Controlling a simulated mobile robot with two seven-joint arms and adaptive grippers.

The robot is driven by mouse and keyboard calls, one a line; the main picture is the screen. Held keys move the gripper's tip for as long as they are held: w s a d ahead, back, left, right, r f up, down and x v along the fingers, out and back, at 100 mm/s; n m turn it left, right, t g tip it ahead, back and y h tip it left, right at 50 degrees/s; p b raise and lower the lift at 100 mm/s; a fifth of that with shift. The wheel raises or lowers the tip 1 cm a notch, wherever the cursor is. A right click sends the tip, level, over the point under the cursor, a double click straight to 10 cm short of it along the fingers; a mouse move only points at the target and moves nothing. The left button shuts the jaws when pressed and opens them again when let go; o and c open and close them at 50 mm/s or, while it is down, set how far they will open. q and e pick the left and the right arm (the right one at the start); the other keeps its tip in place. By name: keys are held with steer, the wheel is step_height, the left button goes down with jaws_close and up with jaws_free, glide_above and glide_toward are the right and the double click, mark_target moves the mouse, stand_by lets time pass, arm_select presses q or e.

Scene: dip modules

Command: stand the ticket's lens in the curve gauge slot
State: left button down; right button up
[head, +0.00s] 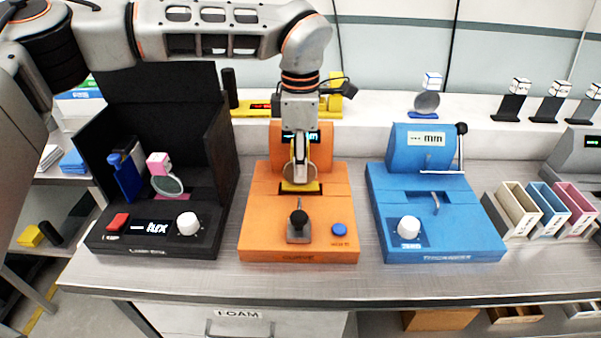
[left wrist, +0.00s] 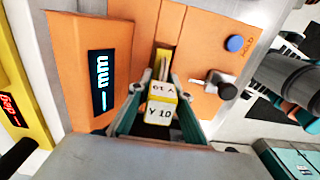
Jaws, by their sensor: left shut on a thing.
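My left gripper (head: 300,150) is over the orange curve gauge (head: 255,215) and points down. It is shut on the tab of a lens; the white, yellow-edged tab (left wrist: 161,108) reads "Y 10" in the left wrist view, between the fingers (left wrist: 160,92). The round lens (head: 298,174) hangs upright below the fingers, at the slot with a yellow strip (head: 300,188). I cannot tell whether its lower edge is seated. The gauge's display (left wrist: 102,83) shows a dash and "mm". My right gripper is not in view. No ticket is readable.
Left is a black lux box (head: 110,235) with a pink-tabbed lens (head: 167,180). Right is a blue thickness gauge (head: 460,240). Tan, blue and pink bins (head: 520,210) stand further right. A lever with a black knob (head: 298,222) rises in front of the slot.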

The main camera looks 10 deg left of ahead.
arm_select(q)
steer(key=shift+f, duration=1.15)
steer(key=shift+f, duration=0.1)
steer(key=c, duration=1.8)
jaws_free()
steer(key=shift+c, duration=0.2)
step_height(320, 180, up, 12)
steer(key=shift+r+p, duration=0.15)
steer(key=shift+p, duration=0.45)
